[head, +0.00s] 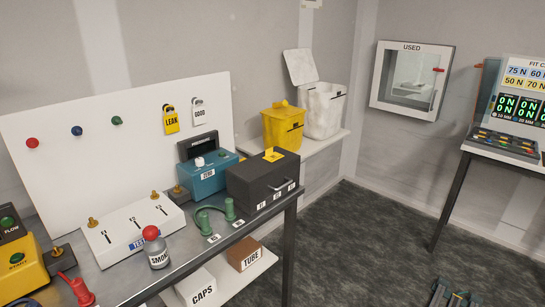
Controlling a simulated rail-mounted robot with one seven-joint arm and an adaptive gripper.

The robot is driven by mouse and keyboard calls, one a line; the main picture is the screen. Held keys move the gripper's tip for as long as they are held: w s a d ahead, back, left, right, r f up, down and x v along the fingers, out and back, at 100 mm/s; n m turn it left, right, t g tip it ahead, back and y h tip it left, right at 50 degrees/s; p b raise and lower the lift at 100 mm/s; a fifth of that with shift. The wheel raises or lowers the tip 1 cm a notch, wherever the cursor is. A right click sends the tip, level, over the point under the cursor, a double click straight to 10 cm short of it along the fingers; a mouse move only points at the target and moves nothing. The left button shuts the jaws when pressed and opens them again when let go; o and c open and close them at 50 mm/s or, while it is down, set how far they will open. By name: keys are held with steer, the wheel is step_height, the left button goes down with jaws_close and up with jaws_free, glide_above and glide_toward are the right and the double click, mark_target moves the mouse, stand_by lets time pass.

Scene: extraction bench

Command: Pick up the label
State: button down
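Two labels hang side by side on the white back board (60,120). One is a yellow tag (171,122) reading LEAK, and the other is a white tag (199,111) reading GOOD. I cannot tell which one is the task's label. A dark part with small teal and red bits, cut off at the bottom right edge, looks like my gripper (456,296). It is far from both tags and too cropped to show whether it is open.
On the bench stand a dark drawer box (263,180), a blue unit (208,176), a green hose (215,217), a SMOKE bottle (156,248) and a white block (133,230). A yellow bin (283,127) and white bin (322,110) stand on a shelf behind. A USED cabinet (411,78) hangs right.

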stand_by(0.3)
steer(key=c, duration=0.6)
jaws_free()
steer(key=shift+o, duration=0.2)
